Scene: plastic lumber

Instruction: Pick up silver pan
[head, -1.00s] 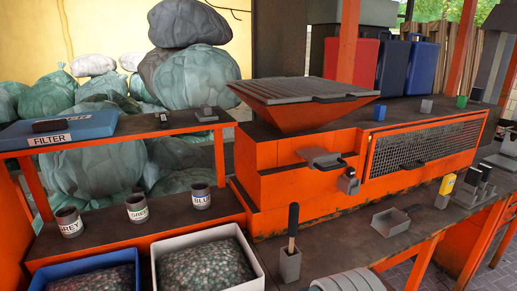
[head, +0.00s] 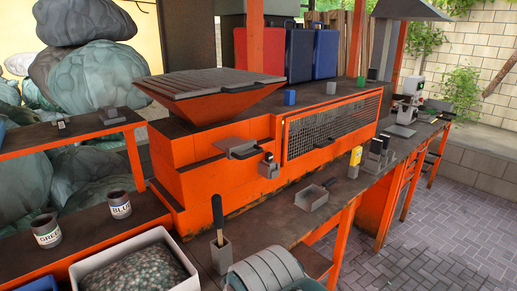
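A small grey, square-sided pan (head: 305,201) with a short handle pointing to its upper right lies on the dark workbench (head: 268,222). It is the thing that looks most like the silver pan. It sits near the bench's front edge, in front of the orange machine (head: 205,185), and nothing touches it from above. My gripper is not in view.
Left of the pan stands a grey holder (head: 221,256) with a black-handled tool. A ribbed grey object (head: 266,272) is at the bottom. A yellow item (head: 354,161) and grey blocks (head: 376,157) stand farther right. Paved floor (head: 435,232) lies open at right.

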